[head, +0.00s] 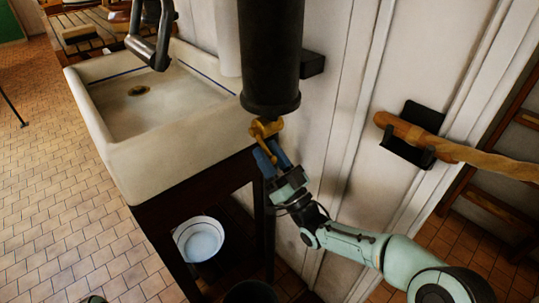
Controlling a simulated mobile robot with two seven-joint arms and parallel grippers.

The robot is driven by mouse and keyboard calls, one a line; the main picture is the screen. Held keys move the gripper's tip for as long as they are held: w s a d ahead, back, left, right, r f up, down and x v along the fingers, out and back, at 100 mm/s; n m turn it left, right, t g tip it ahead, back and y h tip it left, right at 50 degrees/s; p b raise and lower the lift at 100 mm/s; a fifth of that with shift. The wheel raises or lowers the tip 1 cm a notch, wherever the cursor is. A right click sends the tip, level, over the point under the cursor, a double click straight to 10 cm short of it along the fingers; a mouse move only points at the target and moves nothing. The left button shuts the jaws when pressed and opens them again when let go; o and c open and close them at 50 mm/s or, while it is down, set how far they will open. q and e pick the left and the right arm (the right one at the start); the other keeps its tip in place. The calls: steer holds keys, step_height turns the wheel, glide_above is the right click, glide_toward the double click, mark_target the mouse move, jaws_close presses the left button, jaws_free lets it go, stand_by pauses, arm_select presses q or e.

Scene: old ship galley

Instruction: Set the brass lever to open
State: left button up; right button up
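The brass lever (266,129) is on a small brass tap under the bottom end of a black upright cylinder (269,60). My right gripper (271,150) reaches up to it from below, with its blue fingers at the lower part of the brass. The fingers are a little apart, and brass shows at their tips. I cannot tell whether they press on the lever. The fingers partly hide the lever, and I see no open or closed mark. My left gripper is not in view.
A white sink (150,103) stands left of the cylinder, with a dark metal fitting (150,40) above it. A wooden bar (455,150) rests in a black wall bracket (408,145) at right.

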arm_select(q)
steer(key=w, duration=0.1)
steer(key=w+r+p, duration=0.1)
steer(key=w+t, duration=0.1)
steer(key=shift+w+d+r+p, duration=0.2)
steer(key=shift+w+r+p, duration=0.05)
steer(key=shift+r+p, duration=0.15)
arm_select(e)
steer(key=v, duration=1.3)
steer(key=shift+s+d, duration=0.15)
steer(key=shift+s, duration=0.05)
steer(key=shift+f, duration=0.1)
